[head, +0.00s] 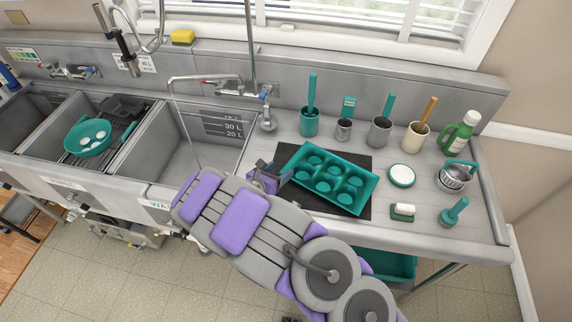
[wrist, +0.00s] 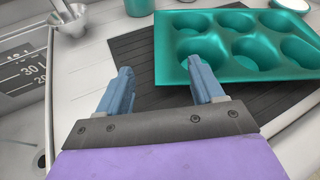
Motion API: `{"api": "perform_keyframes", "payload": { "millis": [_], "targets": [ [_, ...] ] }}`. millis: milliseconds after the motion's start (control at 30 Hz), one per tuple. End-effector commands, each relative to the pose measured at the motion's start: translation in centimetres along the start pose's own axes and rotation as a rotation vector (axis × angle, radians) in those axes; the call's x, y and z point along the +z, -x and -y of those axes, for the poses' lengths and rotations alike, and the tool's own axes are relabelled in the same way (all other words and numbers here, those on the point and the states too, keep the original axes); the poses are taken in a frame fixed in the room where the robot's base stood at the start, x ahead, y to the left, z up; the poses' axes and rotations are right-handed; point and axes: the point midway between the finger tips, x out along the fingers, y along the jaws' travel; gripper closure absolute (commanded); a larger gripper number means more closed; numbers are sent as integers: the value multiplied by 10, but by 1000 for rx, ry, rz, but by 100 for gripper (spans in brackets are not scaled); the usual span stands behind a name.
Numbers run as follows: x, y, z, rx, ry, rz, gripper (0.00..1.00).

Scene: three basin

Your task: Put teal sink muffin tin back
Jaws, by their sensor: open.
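The teal muffin tin (head: 331,178) lies on a black ribbed mat (head: 357,206) on the steel counter, right of the sinks. In the wrist view the tin (wrist: 228,73) fills the upper right, its cups facing up. My gripper (head: 284,172) is at the tin's left end in the head view. The left finger is over the mat (wrist: 145,60).
Sink basins lie left, the nearest (head: 180,143) empty with water running from its faucet (head: 205,78). A teal colander (head: 87,138) sits in the middle basin. Cups with tools (head: 309,120), a white-topped round dish (head: 402,175), a soap dish (head: 403,212) and a green jug (head: 460,135) surround the mat.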

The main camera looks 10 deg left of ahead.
Motion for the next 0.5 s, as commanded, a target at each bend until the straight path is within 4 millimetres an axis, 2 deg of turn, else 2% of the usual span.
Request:
{"api": "perform_keyframes", "payload": {
  "millis": [33, 200, 300, 500],
  "targets": [
    [2, 12, -1, 4, 1, 1, 33],
    [2, 39, 2, 3, -3, -1, 33],
    [2, 50, 3, 3, -3, -1, 33],
    [1, 58, 3, 1, -3, -3, 33]
  ]
}}
